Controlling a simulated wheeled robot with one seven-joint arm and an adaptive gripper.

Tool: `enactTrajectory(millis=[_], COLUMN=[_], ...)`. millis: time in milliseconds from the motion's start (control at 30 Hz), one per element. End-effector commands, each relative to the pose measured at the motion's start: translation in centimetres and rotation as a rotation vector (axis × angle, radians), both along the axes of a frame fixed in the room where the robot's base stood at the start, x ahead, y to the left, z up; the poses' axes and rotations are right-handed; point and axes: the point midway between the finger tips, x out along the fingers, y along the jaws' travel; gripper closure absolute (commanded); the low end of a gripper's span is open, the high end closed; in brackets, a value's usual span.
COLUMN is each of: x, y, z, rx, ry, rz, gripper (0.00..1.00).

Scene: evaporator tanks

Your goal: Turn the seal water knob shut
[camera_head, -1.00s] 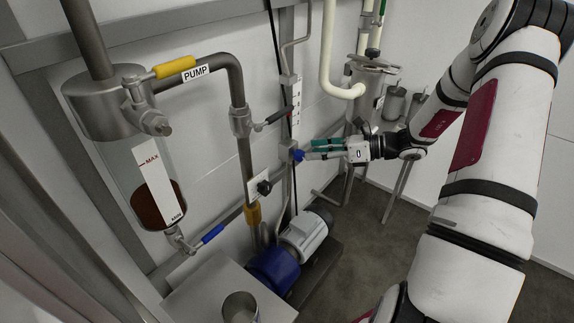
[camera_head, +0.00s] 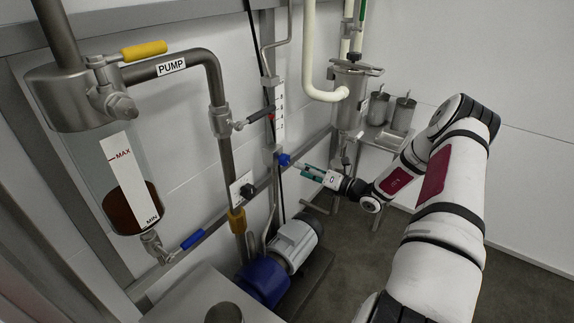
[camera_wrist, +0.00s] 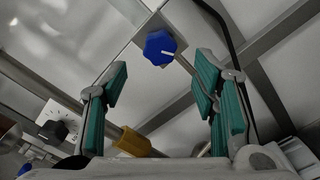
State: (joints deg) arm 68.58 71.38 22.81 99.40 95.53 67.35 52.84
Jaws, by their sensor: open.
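The seal water knob is likely the blue lobed knob (camera_head: 284,159) on the thin vertical pipe below the small scale; I see no label naming it. In the wrist view the blue knob (camera_wrist: 160,47) has a white line on its face, pointing to the right and slightly down. My gripper (camera_head: 303,170) is open, its teal pads facing the knob from the right. In the wrist view the gripper (camera_wrist: 160,85) has one finger on each side, and the knob lies beyond the fingertips, roughly centred between them. Nothing is held, and the knob appears apart from the pads.
A black knob (camera_head: 247,190) on a white plate sits left of the blue knob. The blue and grey pump motor (camera_head: 292,245) is below. A steel tank (camera_head: 352,95) and small table stand behind right. Floor at right is clear.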

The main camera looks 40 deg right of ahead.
Motion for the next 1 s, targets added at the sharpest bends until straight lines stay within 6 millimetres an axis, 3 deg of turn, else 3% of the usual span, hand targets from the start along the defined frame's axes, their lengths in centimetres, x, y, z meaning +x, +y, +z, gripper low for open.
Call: enactTrajectory(millis=[100,333,800,867,1000], x=[2.3,5.5,6.7,6.6,6.6], y=[0.9,2.0,2.4,2.4,2.4], z=[-0.1,-0.1,0.0,0.0,0.0], rx=[-0.002,-0.001,-0.001,-0.001,-0.001], ry=[-0.001,0.000,0.000,0.000,0.000], rz=[0.003,0.001,0.001,0.001,0.001], gripper=[0.46,0.46,0.46,0.57,0.89])
